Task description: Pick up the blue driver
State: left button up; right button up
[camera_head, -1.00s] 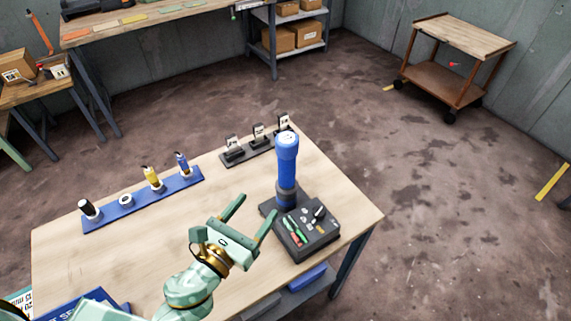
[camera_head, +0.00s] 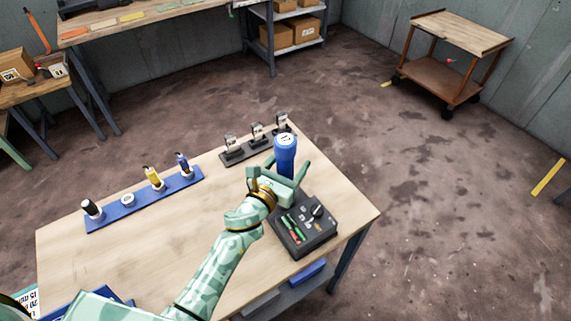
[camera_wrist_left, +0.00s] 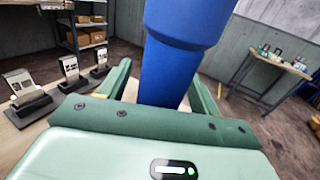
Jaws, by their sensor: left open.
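The large blue driver (camera_head: 285,154) stands upright at the back of a black base (camera_head: 303,243) with a panel of small coloured parts and a knob, near the table's right side. My left gripper (camera_head: 278,175) is open at the driver, with a finger on either side of it. In the left wrist view the blue body (camera_wrist_left: 168,72) rises between the two green fingers, and its top is out of the picture. I cannot tell whether the fingers touch it. My right gripper is not in view.
A blue rack (camera_head: 143,203) holds several small items, including a yellow one and a smaller blue one. The table's left middle (camera_head: 130,255) is clear. A wooden cart (camera_head: 450,70) stands farther off.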

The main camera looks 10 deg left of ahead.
pick_arm(q)
jog(key=shift+w, duration=0.15)
jog(key=shift+c, duration=0.3)
jog(key=c, duration=1)
jog(key=shift+r, duration=0.1)
jog(key=shift+c, duration=0.7)
